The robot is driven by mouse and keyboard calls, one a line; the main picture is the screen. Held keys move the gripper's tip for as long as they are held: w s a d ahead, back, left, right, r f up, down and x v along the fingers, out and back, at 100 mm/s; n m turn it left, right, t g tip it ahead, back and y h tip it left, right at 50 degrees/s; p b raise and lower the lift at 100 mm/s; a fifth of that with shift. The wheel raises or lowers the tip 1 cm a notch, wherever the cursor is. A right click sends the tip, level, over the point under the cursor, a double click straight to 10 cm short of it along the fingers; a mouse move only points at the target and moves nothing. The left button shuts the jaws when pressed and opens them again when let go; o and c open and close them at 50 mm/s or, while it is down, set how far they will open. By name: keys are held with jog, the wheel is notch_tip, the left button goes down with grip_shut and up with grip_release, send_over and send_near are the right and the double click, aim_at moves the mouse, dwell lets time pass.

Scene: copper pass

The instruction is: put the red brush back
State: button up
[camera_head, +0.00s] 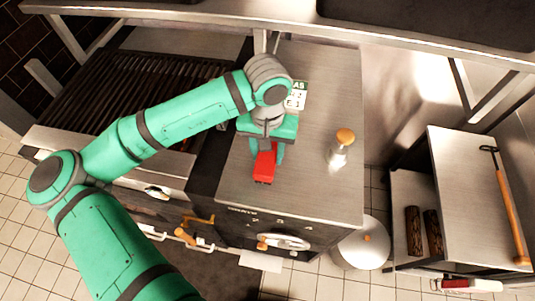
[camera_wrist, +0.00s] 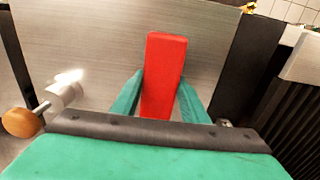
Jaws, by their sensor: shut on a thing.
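The red brush (camera_head: 264,167) is a red block held between the fingers of my gripper (camera_head: 266,150), over the steel worktop (camera_head: 310,190). In the wrist view the red brush (camera_wrist: 163,75) stands out beyond the two green fingers of my gripper (camera_wrist: 160,100), which close on its sides. Its bristles do not show. I cannot tell whether it touches the worktop.
A sign (camera_head: 297,97) stands behind my gripper. A grill (camera_head: 140,85) lies left. A side table (camera_head: 480,190) holds a wooden-handled hook (camera_head: 510,210). A red-and-white object (camera_head: 468,285) is below it.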

aim_at(268, 153)
jog(key=shift+f, duration=0.65)
jog(key=shift+f, duration=0.15)
jog(key=o, duration=1.1)
notch_tip(268, 153, up, 12)
jog(key=shift+r, duration=0.15)
jog(key=shift+d, duration=0.1)
